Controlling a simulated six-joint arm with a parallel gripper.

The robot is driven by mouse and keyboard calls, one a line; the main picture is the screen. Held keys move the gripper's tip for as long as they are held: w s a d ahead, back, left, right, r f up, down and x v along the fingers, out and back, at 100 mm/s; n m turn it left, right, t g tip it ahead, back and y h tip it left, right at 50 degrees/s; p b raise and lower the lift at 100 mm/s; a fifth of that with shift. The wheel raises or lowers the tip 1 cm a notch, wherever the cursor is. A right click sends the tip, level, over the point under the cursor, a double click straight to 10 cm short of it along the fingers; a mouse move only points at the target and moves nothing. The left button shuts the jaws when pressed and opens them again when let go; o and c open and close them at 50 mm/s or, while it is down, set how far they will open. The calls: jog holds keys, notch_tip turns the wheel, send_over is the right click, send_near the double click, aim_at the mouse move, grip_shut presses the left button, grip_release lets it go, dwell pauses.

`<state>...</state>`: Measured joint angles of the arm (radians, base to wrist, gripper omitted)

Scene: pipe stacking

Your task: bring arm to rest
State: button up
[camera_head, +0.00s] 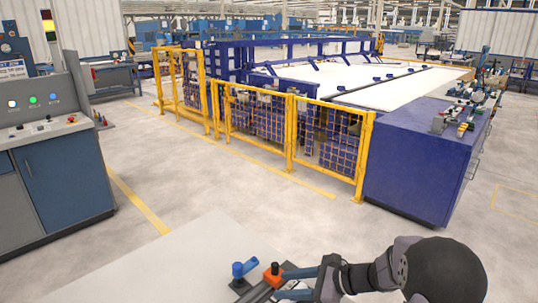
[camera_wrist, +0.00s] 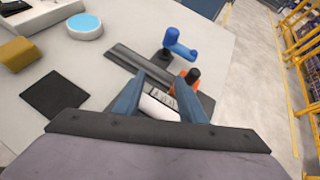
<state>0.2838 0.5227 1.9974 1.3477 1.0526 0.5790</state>
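My gripper (camera_wrist: 160,82) has its two blue fingers spread apart, with nothing seen held between them. It is low over the light table; it also shows at the bottom of the head view (camera_head: 281,284). A blue bent pipe piece (camera_wrist: 180,46) stands on a dark base just beyond the fingertips; it also shows in the head view (camera_head: 243,268). An orange part with a black top (camera_wrist: 187,84) is close to the right fingertip; I cannot tell if they touch. A white piece (camera_wrist: 160,106) lies below, between the fingers, partly hidden.
A dark grey rail (camera_wrist: 135,66) lies on the table (camera_head: 170,265). A black square plate (camera_wrist: 55,93), a yellow block (camera_wrist: 17,52) and a round blue-topped disc (camera_wrist: 85,25) are at left. Yellow fencing (camera_head: 290,135) and a control cabinet (camera_head: 60,170) stand beyond the table.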

jog(key=s+a+r+n+g+h+p, duration=0.1)
jog(key=s+n+g+h+p, duration=0.15)
jog(key=s+n, duration=0.4)
jog(key=s+d+r+n+g+h+p, duration=0.1)
jog(key=s+d+n+h+p, duration=0.1)
jog(key=s+d+n+h, duration=0.2)
jog(key=s+d+r+n+g+h+p, duration=0.1)
jog(key=s+d+r+n+h+p, duration=0.1)
jog(key=s+n, duration=0.9)
jog(key=s+d+h+p, duration=0.1)
jog(key=s+d+h, duration=0.1)
jog(key=d, duration=0.1)
jog(key=shift+s+d, duration=0.25)
jog(key=shift+d, duration=0.15)
